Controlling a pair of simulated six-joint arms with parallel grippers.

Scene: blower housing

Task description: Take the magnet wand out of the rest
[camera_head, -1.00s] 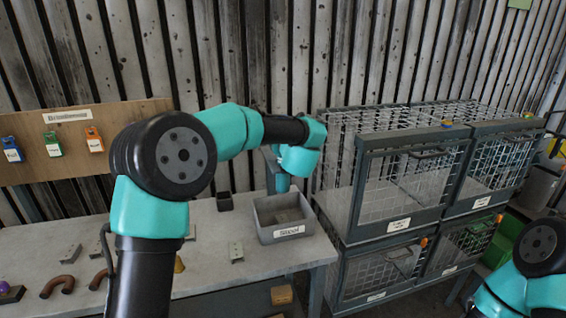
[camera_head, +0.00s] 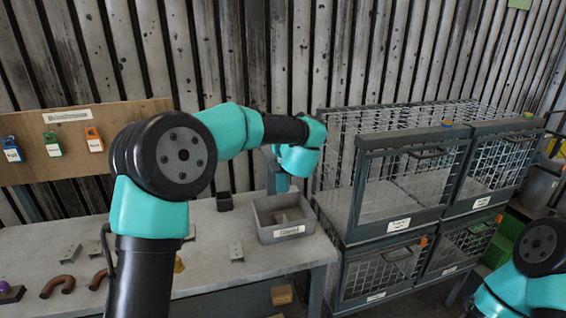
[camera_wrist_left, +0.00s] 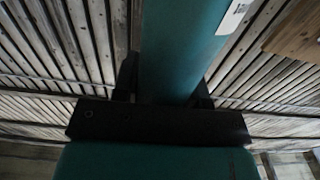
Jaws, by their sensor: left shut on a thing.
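My left arm reaches over the workbench, and its wrist hangs above the grey bin in the head view. The left gripper's fingers are hard to make out there. In the left wrist view my left gripper (camera_wrist_left: 164,82) has its dark fingers on either side of a teal cylinder with a white patch; I cannot tell whether this cylinder is a part of my arm. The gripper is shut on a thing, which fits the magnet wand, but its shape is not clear. The wand's rest cannot be made out. My right arm shows at the lower right; its gripper is out of view.
Wire cages (camera_head: 402,190) stand to the right. A wooden board (camera_head: 110,145) with coloured tags is at the left. Small metal blocks and brown curved pipes lie on the bench.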

